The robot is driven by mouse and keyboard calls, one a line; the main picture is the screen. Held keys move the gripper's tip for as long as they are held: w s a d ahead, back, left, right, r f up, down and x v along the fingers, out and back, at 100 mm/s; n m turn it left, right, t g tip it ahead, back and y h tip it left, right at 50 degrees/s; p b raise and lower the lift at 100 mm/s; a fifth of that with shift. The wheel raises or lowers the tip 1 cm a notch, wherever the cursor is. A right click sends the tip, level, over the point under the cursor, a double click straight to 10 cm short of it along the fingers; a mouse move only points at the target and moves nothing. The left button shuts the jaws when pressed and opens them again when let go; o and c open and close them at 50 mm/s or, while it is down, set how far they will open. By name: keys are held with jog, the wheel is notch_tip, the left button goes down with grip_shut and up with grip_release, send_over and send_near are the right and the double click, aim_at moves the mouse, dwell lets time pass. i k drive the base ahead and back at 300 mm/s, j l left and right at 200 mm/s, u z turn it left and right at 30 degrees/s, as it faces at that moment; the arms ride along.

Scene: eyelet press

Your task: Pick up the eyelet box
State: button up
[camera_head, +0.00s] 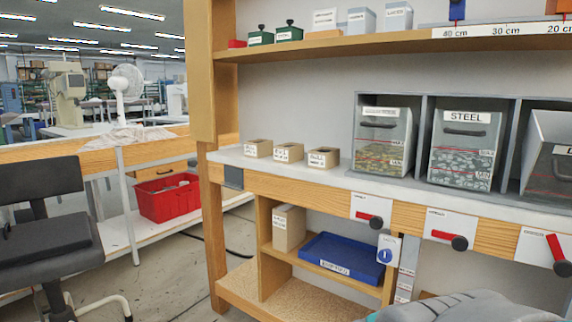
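I cannot tell for sure which thing is the eyelet box. Three small open tan boxes with labels too small to read stand in a row on the white bench top: the left box (258,148), the middle box (289,152) and the right box (323,158). To their right, a clear-fronted bin labelled STEEL (463,150) stands in a grey rack, partly filled with small grey pieces. A similar bin (384,135) is left of it, and a third bin (548,152) on the right is tilted and cut off.
A wooden shelf (330,46) above holds small green boxes and grey boxes. Red-and-black levers (370,219) stick out from the bench front. A blue tray (342,258) and a tan carton (289,228) sit below. A chair (45,220) and a red crate (168,198) are left; open floor lies between.

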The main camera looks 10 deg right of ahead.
aim_at(290, 153)
jog(key=z, duration=1.65)
jog(key=u, duration=1.6)
jog(key=i+j+u, duration=0.1)
jog(key=i+u, duration=0.3)
jog(key=i+l+u, duration=0.1)
jog(key=i+u, duration=0.3)
jog(key=i, duration=0.2)
jog(key=k+l, duration=0.1)
jog(key=l, duration=0.15)
